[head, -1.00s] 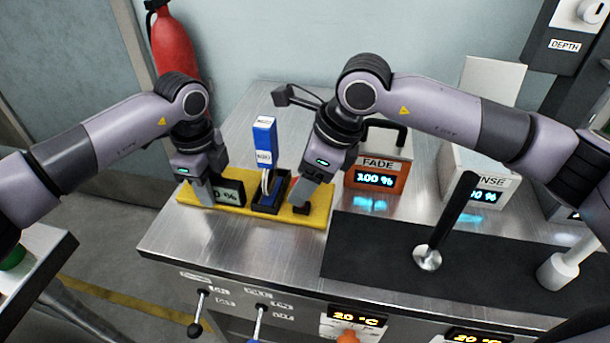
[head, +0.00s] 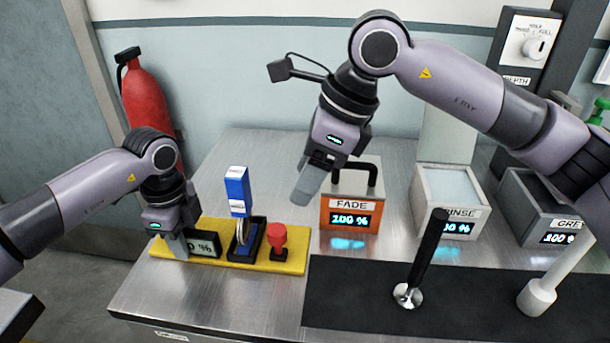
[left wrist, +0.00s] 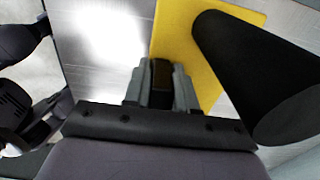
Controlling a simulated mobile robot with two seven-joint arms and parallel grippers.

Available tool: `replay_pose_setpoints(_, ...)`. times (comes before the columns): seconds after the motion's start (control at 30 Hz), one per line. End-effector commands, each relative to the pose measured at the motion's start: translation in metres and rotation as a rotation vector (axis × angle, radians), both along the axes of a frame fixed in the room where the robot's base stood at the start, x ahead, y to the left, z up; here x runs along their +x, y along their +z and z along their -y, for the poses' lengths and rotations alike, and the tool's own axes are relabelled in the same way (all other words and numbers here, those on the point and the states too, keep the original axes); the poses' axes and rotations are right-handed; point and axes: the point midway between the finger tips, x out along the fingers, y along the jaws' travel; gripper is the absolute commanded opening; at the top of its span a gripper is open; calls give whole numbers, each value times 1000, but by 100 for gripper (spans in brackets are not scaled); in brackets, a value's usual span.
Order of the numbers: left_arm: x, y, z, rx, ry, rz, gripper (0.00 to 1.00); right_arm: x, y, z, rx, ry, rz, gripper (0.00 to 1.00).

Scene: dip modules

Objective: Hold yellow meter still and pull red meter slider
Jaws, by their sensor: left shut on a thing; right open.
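The yellow meter (head: 217,262) is a flat yellow base on the steel bench, with a dark display reading a percentage (head: 204,245), a black holder with a blue-and-white piece standing in it, and a red slider knob (head: 277,238) at its right end. My left gripper (head: 176,250) is shut on the left end of the yellow meter; the left wrist view shows its fingers (left wrist: 160,85) at the yellow base's edge. My right gripper (head: 306,186) is open and empty, raised above and to the right of the red slider, apart from it.
An orange FADE box (head: 348,205) reading 100 % stands right of the meter, with RINSE (head: 462,212) and GREY (head: 560,226) boxes beyond. A black mat (head: 360,300) with a black upright handle (head: 427,250) lies in front. A red fire extinguisher (head: 147,95) hangs behind.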

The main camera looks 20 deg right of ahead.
Motion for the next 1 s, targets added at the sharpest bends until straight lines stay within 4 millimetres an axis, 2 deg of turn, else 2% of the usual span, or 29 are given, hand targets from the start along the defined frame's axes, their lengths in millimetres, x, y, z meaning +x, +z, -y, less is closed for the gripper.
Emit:
replay_pose_setpoints(0.13, 0, 1, 1, -2, -1, 1, 0, 0, 0, 0, 0, 0, 0, 60)
replay_pose_setpoints(0.17, 0, 1, 1, -2, -1, 1, 32, 0, 0, 0, 0, 0, 0, 60)
replay_pose_setpoints(0.23, 0, 1, 1, -2, -1, 1, 55, 0, 0, 0, 0, 0, 0, 60)
replay_pose_setpoints(0.5, 0, 1, 0, 0, 0, 1, 56, 0, 0, 0, 0, 0, 0, 60)
replay_pose_setpoints(0.63, 1, 8, 0, -1, -1, 3, 56, 0, 0, 0, 0, 0, 0, 60)
replay_pose_setpoints(0.77, 1, 28, 0, -1, -1, 5, 56, 0, 0, 0, 0, 0, 0, 60)
replay_pose_setpoints(1.0, 1, 80, 0, -1, 0, 6, 56, 0, 0, 0, 0, 0, 0, 60)
